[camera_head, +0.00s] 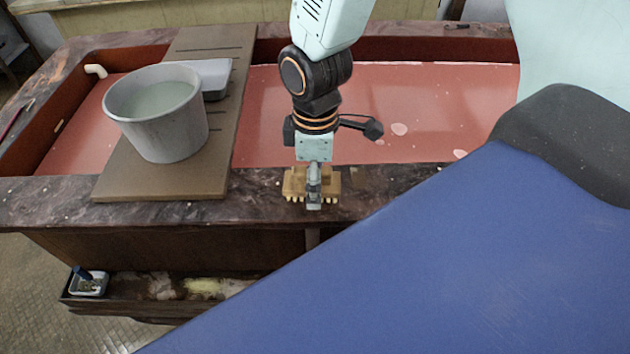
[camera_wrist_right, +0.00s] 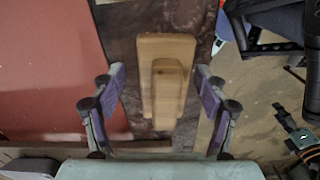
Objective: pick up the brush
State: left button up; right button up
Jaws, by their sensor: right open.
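The brush (camera_head: 331,183) is a light wooden block with a raised grip and pale bristles pointing down. It lies on the dark stone front rim of the basin in the head view. My right gripper (camera_head: 314,188) comes down over it from above and hides its middle. In the right wrist view the brush (camera_wrist_right: 167,75) lies between the two spread fingers of my right gripper (camera_wrist_right: 158,88), with a gap on each side. The gripper is open and holds nothing. My left gripper is not in view.
A red-lined basin (camera_head: 430,100) fills the back. The front rim is narrow.

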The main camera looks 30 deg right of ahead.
jog(key=shift+s+a+r, duration=0.15)
jog(key=shift+a+r, duration=0.15)
jog(key=shift+a, duration=0.3)
jog(key=c, duration=0.4)
jog(key=shift+c, duration=0.5)
jog(key=shift+d+f, duration=0.2)
jog(key=shift+d, duration=0.2)
jog(key=c, duration=0.4)
jog(key=shift+a, duration=0.15)
jog(key=c, duration=0.4)
jog(key=shift+a+r, duration=0.15)
jog(key=shift+r, duration=0.2)
notch_tip(320, 180, up, 9)
jog(key=shift+f+p, duration=0.15)
jog(key=shift+p, duration=0.7)
jog(key=shift+d+r, duration=0.25)
jog(key=shift+r, duration=0.15)
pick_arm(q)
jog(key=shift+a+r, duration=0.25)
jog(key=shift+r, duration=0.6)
pick_arm(e)
jog(key=shift+w, duration=0.2)
